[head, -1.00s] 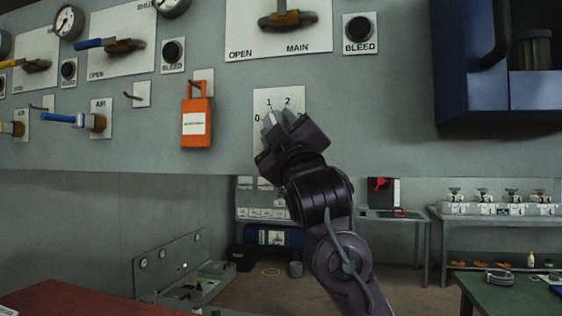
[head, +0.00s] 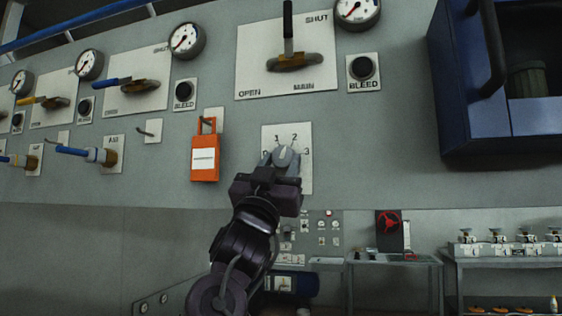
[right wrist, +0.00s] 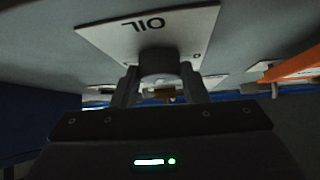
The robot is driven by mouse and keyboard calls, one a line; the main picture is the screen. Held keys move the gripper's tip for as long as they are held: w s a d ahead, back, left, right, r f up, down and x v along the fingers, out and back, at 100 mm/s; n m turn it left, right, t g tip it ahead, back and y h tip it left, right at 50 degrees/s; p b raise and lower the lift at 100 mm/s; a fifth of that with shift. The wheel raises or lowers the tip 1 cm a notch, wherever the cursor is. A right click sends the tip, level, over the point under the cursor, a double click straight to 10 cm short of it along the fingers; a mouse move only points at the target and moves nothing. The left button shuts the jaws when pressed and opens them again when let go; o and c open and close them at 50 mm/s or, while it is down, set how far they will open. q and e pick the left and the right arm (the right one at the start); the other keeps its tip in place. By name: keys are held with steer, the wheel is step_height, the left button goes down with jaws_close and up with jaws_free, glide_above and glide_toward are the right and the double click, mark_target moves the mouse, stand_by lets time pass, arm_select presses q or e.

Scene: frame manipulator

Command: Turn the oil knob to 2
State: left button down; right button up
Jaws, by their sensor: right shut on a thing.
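The oil knob (head: 285,155) is a small grey dial on a white plate (head: 305,176) marked 0, 1, 2 and 3. Its light pointer faces up, leaning slightly right, between 1 and 2 and nearer the 2. My right gripper (head: 281,160) reaches up from below, with one finger on each side of the knob. In the right wrist view the dark round knob (right wrist: 160,64) sits between both fingers, and the plate reads OIL upside down. The fingers hide the knob's lower part and some of the scale. My left gripper is not in view.
An orange tag (head: 205,160) hangs left of the plate. The main valve handle (head: 294,62) and a bleed button (head: 364,68) are above. A blue box (head: 478,110) juts out at the right. The panel around the plate is mostly bare.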

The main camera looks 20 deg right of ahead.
steer(key=shift+r+m+g+h, duration=0.2)
steer(key=shift+m+g+h, duration=0.45)
steer(key=shift+m, duration=0.25)
steer(key=o, duration=0.7)
steer(key=shift+c, duration=0.2)
steer(key=o, duration=0.3)
steer(key=shift+w+f, duration=0.1)
steer(key=shift+f, duration=0.05)
steer(key=shift+f, duration=0.1)
steer(key=b+v, duration=0.3)
steer(key=v, duration=0.4)
steer(key=shift+s+a+f, duration=0.2)
steer(key=shift+s, duration=0.05)
